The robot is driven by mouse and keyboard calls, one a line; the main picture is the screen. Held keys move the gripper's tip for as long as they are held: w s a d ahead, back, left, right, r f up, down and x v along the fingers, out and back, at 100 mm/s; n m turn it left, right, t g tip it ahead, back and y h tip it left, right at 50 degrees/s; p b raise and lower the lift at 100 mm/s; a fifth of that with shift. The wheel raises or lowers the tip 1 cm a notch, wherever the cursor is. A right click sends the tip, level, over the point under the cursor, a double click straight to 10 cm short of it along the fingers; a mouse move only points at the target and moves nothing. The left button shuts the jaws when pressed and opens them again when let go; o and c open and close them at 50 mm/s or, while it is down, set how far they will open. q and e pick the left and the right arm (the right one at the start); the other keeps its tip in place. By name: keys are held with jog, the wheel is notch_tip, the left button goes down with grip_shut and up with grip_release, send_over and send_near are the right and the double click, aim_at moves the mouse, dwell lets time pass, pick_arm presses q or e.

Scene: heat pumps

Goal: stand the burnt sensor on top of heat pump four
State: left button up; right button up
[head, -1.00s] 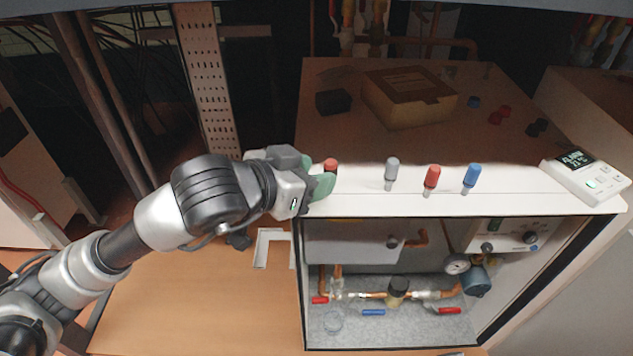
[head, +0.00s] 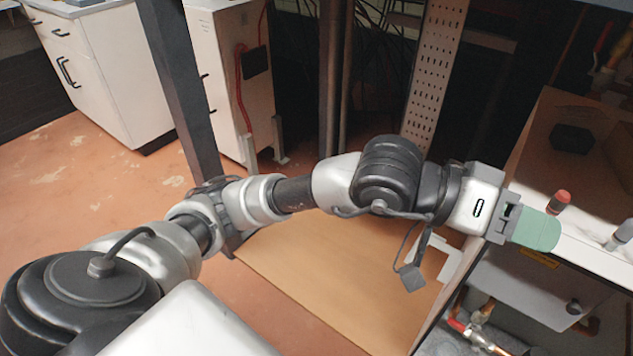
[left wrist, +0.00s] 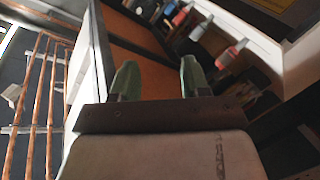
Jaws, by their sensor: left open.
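A red-capped sensor (head: 561,201) stands upright on the white front ledge (head: 605,262) of a heat pump, at the right of the head view. A grey sensor (head: 622,236) stands right of it, cut by the frame edge. I cannot tell which sensor is the burnt one. My left gripper (head: 545,236), with green fingertips, is beside the red-capped sensor in the head view. In the left wrist view its fingers (left wrist: 157,78) are apart with nothing seen between them, and red (left wrist: 231,53) and grey (left wrist: 201,28) sensors show beyond. My right gripper is not in view.
Below the ledge is the open front with copper pipes (head: 475,330). A black block (head: 572,138) lies on the brown top behind. A wooden board (head: 330,285) lies below my left arm. White cabinets (head: 105,75) and a dark post (head: 178,90) stand left; floor there is open.

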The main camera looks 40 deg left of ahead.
pick_arm(q)
jog(key=s+a+r+n+t+h, duration=0.1)
jog(key=a+r+n+t+h, duration=0.2)
jog(key=n, duration=0.9)
jog(key=s+a+r+n+t+h, duration=0.25)
jog(key=n+t+h, duration=0.2)
jog(key=n, duration=0.65)
jog(key=w+a+f+m+t+y, duration=0.35)
jog(key=a+f+m+y, duration=0.25)
jog(key=m+y, duration=0.85)
jog(key=w+a+f+m+t+y, duration=0.35)
jog(key=a+f+m+y, duration=0.35)
jog(key=m, duration=1.4)
jog(key=s+a+f+n+g, duration=0.1)
jog(key=s+f+n+g, duration=0.6)
jog(key=f, duration=0.4)
jog(key=s+a+f+n+g, duration=0.1)
jog(key=s+f+n+g, duration=0.6)
jog(key=f, duration=0.5)
jog(key=s+n, duration=0.2)
jog(key=s, duration=0.1)
